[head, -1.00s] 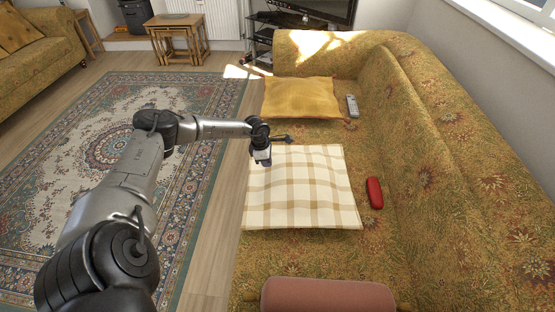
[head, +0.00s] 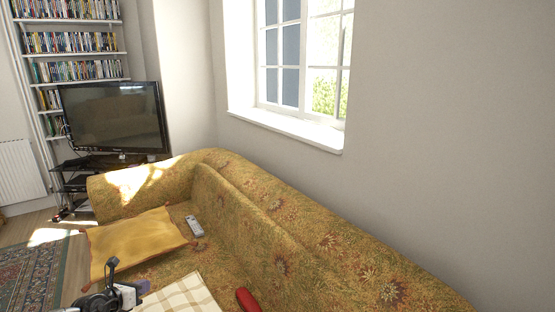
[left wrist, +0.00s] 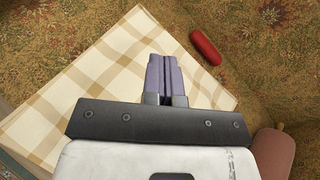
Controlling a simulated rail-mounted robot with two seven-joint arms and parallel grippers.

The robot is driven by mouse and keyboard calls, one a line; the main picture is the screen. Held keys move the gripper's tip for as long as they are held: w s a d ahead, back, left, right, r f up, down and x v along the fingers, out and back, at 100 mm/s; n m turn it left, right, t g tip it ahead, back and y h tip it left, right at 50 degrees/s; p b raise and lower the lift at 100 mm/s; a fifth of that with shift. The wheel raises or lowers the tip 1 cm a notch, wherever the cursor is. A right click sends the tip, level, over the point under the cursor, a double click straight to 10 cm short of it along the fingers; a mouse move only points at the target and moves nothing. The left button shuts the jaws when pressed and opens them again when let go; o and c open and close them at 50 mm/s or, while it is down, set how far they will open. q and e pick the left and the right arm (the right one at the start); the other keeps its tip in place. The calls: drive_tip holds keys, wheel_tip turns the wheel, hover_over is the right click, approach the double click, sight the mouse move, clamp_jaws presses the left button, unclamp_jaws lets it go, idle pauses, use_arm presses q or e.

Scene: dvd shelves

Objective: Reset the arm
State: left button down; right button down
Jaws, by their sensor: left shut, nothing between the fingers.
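My left gripper (head: 140,288) shows at the bottom edge of the head view, over the sofa near the yellow cushion (head: 135,240) and the checkered cushion (head: 182,298). In the left wrist view its two purple fingers (left wrist: 164,62) are together with nothing between them. The cream checkered cushion (left wrist: 95,82) lies beneath the fingers, which appear over its edge. A red case (left wrist: 206,47) lies on the sofa beside that cushion, and its end also shows in the head view (head: 247,300). Most of my left arm is out of the head view. My right gripper is not seen.
The patterned sofa (head: 285,235) runs along the wall below a window (head: 305,60). A grey remote (head: 194,226) lies beside the yellow cushion. A television (head: 112,118) and DVD shelves (head: 70,42) stand at the back left. A pinkish-brown object (left wrist: 272,152) shows at the wrist view's lower right.

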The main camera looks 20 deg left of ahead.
use_arm(q)
drive_tip(key=w+d+r+n+t+y+p, duration=0.25)
drive_tip(key=d+r+n+y, duration=0.7)
drive_tip(key=r+n, duration=0.65)
drive_tip(key=s+d+r+n+g+h+p, duration=0.2)
drive_tip(key=s+d+n+p, duration=0.3)
drive_tip(key=d, duration=0.3)
drive_tip(key=s+d+r+n+g+h+p, duration=0.25)
drive_tip(key=s+d+p, duration=0.25)
drive_tip(key=d+p, duration=0.35)
drive_tip(key=s+d+r+n+g+h+p, duration=0.1)
drive_tip(key=s+d+n+g+h+p, duration=0.35)
drive_tip(key=d, duration=0.45)
drive_tip(key=s+d+r+n+g+p, duration=0.1)
drive_tip(key=s+d+r+p, duration=0.1)
drive_tip(key=s+p, duration=0.4)
drive_tip(key=s+d+r+n+g+h+p, duration=0.1)
drive_tip(key=s+d+r+p, duration=0.2)
drive_tip(key=s+r+p, duration=0.2)
drive_tip(key=s+d+r+n+g+p, duration=0.1)
drive_tip(key=s+r+p, duration=0.3)
drive_tip(key=s+p, duration=0.4)
drive_tip(key=d+p, duration=0.1)
drive_tip(key=p, duration=0.3)
drive_tip(key=shift+s+d+r+p, duration=0.2)
drive_tip(key=shift+s+d+p, duration=0.05)
drive_tip(key=shift+d+p, duration=0.1)
